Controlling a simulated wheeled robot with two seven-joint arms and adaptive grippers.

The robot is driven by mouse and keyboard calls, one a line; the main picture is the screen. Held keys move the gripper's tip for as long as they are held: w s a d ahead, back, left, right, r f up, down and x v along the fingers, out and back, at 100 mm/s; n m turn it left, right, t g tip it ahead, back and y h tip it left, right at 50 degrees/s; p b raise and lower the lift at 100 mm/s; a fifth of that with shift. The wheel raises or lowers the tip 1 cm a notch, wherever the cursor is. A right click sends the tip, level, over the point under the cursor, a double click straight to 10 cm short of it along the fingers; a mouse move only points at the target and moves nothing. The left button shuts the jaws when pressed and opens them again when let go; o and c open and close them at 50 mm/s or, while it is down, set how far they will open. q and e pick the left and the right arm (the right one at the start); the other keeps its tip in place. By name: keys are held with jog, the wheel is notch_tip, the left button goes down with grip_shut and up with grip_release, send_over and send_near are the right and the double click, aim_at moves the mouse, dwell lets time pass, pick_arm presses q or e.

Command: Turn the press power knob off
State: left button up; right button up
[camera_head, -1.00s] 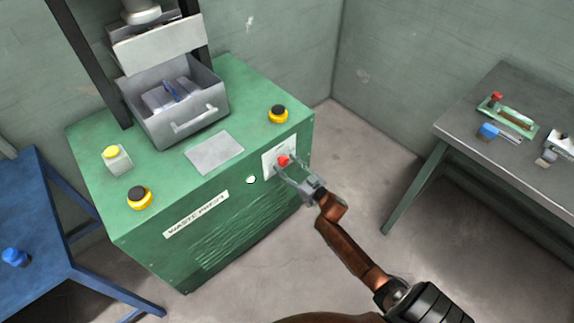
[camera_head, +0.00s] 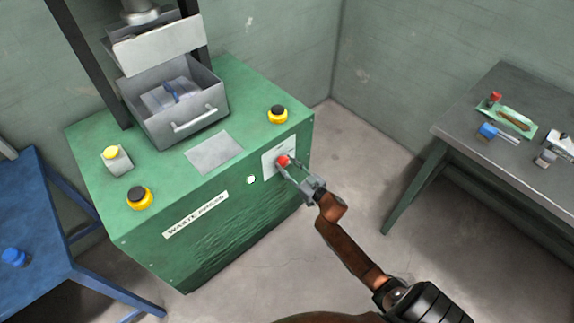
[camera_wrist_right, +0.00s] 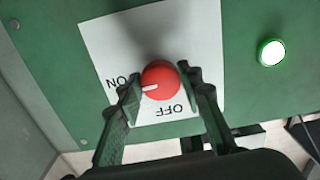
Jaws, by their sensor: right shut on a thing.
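The red power knob (camera_head: 283,160) sits on a white plate (camera_head: 270,165) on the front of the green press (camera_head: 150,240). In the right wrist view the knob (camera_wrist_right: 160,80) has a white pointer mark on its left side, towards the ON label (camera_wrist_right: 123,82). The OFF label (camera_wrist_right: 170,110) is below the knob, upside down in this view. My right gripper (camera_head: 290,167) is shut on the knob, with one finger on each side; it also shows in the right wrist view (camera_wrist_right: 160,85). My left gripper is not in view.
A round indicator (camera_wrist_right: 271,52) with a green rim looks lit beside the plate. Yellow-and-black buttons (camera_head: 278,114) and an open grey drawer (camera_head: 175,105) are on the press top.

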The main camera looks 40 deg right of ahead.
jog(key=n, duration=0.3)
jog(key=shift+p, duration=0.3)
jog(key=shift+n, duration=4.1)
jog(key=shift+d+n+b, duration=0.1)
jog(key=shift+n+b, duration=0.3)
jog(key=shift+n, duration=1.2)
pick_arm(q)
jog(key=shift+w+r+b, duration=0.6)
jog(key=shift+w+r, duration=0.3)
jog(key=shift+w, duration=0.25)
pick_arm(e)
jog(key=shift+n, duration=1.6)
jog(key=shift+r, duration=0.1)
jog(key=o, duration=1.2)
jog(key=shift+c, duration=0.2)
